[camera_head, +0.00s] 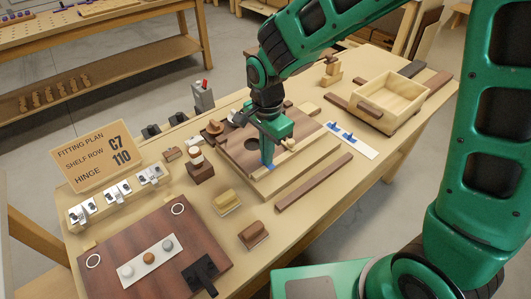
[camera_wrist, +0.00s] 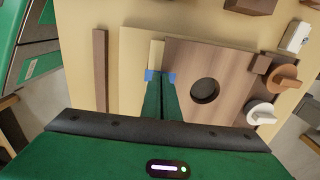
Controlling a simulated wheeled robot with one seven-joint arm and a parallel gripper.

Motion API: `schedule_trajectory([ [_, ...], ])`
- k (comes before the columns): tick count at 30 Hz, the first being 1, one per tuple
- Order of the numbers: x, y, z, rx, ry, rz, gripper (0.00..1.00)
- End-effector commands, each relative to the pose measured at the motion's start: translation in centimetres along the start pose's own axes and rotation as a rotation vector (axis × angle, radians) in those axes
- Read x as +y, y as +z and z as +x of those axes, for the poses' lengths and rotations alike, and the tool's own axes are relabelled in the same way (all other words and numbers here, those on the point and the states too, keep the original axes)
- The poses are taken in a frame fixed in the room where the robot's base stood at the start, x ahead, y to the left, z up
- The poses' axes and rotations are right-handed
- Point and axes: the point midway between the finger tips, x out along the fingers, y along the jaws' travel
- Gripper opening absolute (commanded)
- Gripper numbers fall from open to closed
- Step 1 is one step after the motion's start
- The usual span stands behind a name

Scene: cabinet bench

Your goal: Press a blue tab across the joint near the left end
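My gripper (camera_head: 268,160) points down at the near edge of a brown board with a round hole (camera_wrist: 229,93). Its fingers are close together and appear shut on a blue tab (camera_wrist: 150,76). Blue shows on both sides of the fingertips in the wrist view. The tab lies at the joint between the brown board and a pale wood strip (camera_wrist: 157,54). The fingertips hide its middle, and I cannot tell whether it is pressed flat. More blue tabs sit on a white card (camera_head: 357,143) to the right.
A dark wood strip (camera_head: 314,182) lies in front of the board. A pale wooden box (camera_head: 396,97) stands at the right. A yellow block (camera_head: 227,202), a brown block (camera_head: 253,234) and a dark red board (camera_head: 190,225) are to the left.

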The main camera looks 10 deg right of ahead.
Motion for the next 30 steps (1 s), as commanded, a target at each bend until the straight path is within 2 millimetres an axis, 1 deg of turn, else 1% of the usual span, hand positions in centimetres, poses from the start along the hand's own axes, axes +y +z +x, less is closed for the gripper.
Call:
schedule_trajectory([
  [28, 0.18, -0.01, 0.08, 0.0, 0.005, 0.0, 0.0],
  [30, 0.17, -0.01, 0.07, 0.0, 0.005, 0.0, 0.18],
])
